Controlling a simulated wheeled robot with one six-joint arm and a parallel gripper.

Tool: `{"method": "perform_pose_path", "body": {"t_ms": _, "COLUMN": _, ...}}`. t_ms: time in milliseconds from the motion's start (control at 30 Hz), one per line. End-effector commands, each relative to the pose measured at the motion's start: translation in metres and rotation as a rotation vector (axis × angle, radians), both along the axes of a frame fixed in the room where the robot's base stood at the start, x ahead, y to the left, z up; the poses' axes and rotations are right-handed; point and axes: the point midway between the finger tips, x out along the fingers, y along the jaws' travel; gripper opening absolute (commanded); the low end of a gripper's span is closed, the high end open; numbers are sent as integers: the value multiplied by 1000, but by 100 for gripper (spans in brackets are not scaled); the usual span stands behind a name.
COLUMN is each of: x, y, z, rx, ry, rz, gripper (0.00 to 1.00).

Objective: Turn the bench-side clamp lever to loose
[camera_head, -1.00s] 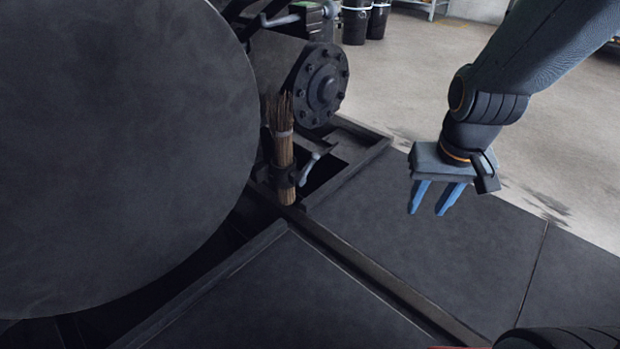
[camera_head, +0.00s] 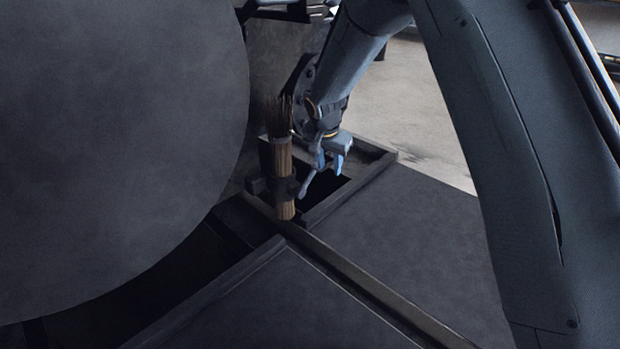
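A bundle of bristles or twigs (camera_head: 284,175) stands upright in a dark clamp (camera_head: 258,186) beside the large dark round drum. The clamp's pale metal lever (camera_head: 306,186) sticks out to the right of the bundle and slants up to the right. My gripper (camera_head: 328,163) is at the upper end of this lever, with its blue fingers pointing down. The fingers look apart, with a gap between them. The lever's tip is partly hidden by the fingers, and I cannot tell whether they touch it.
The large round drum (camera_head: 120,150) fills the left side. A bolted flange (camera_head: 300,90) is partly hidden behind my arm. A raised frame (camera_head: 345,205) edges a dark opening below the lever. Flat dark plates (camera_head: 400,245) lie clear at the front right.

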Motion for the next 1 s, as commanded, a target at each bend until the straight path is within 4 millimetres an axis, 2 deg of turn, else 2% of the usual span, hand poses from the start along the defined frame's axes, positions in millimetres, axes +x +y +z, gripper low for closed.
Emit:
{"method": "perform_pose_path", "body": {"t_ms": 33, "x": 11, "y": 19, "z": -11, "rx": 5, "ry": -12, "rz": -18, "gripper": 35}}
{"method": "perform_pose_path", "body": {"t_ms": 100, "x": 24, "y": 38, "z": -21, "rx": 13, "ry": -29, "rz": -50, "gripper": 35}}
{"method": "perform_pose_path", "body": {"t_ms": 200, "x": 36, "y": 58, "z": -31, "rx": 25, "ry": -50, "rz": -83, "gripper": 35}}
{"method": "perform_pose_path", "body": {"t_ms": 300, "x": 41, "y": 69, "z": -36, "rx": 33, "ry": -61, "rz": -105, "gripper": 35}}
{"method": "perform_pose_path", "body": {"t_ms": 533, "x": 49, "y": 71, "z": -50, "rx": 35, "ry": -66, "rz": -113, "gripper": 35}}
{"method": "perform_pose_path", "body": {"t_ms": 833, "x": 66, "y": 66, "z": -91, "rx": 36, "ry": -65, "rz": -114, "gripper": 35}}
{"method": "perform_pose_path", "body": {"t_ms": 1000, "x": 73, "y": 65, "z": -106, "rx": 36, "ry": -65, "rz": -113, "gripper": 35}}
